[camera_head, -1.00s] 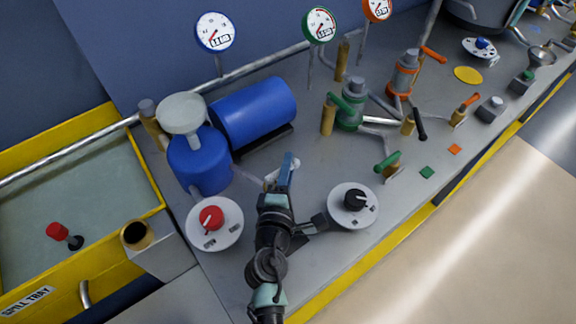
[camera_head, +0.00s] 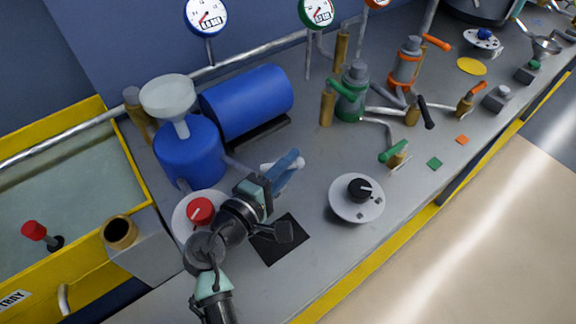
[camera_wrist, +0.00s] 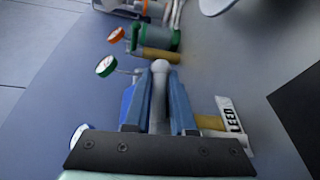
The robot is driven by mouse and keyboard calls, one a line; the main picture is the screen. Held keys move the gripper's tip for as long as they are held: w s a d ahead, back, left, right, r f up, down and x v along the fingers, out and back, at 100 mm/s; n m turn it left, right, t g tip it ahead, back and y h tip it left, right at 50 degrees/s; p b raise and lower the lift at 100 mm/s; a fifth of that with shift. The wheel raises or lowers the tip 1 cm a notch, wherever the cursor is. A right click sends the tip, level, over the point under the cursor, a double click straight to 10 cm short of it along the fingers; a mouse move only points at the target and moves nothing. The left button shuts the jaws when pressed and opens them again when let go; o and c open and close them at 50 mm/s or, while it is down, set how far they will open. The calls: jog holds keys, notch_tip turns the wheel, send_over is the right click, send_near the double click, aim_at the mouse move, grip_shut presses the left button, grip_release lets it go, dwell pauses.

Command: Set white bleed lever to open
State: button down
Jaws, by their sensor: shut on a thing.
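The white bleed lever (camera_wrist: 160,80) shows in the wrist view as a pale rod with a rounded end. It lies between the two blue fingers of my gripper (camera_wrist: 160,95), which are shut on it. Its brass body (camera_wrist: 208,122) and a white label ending in "LEED" (camera_wrist: 232,125) sit just right of the fingers. In the head view my gripper (camera_head: 288,168) is low over the bench, right of the blue tank. Only a small white piece of the lever (camera_head: 267,166) shows there beside the fingers. The rest is hidden, so I cannot tell its exact angle.
A red knob on a white disc (camera_head: 200,211) is close to my arm on the left. A black knob on a disc (camera_head: 358,190) stands to the right. A blue tank (camera_head: 190,152) is behind left. A green-handled valve (camera_head: 394,153) stands farther right.

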jog(key=shift+s+m+g+h, duration=0.2)
jog(key=shift+m+g+h, duration=0.1)
jog(key=shift+m+h, duration=0.15)
jog(key=c, duration=0.8)
grip_release()
jog(key=shift+o, duration=0.2)
jog(key=shift+r, duration=0.1)
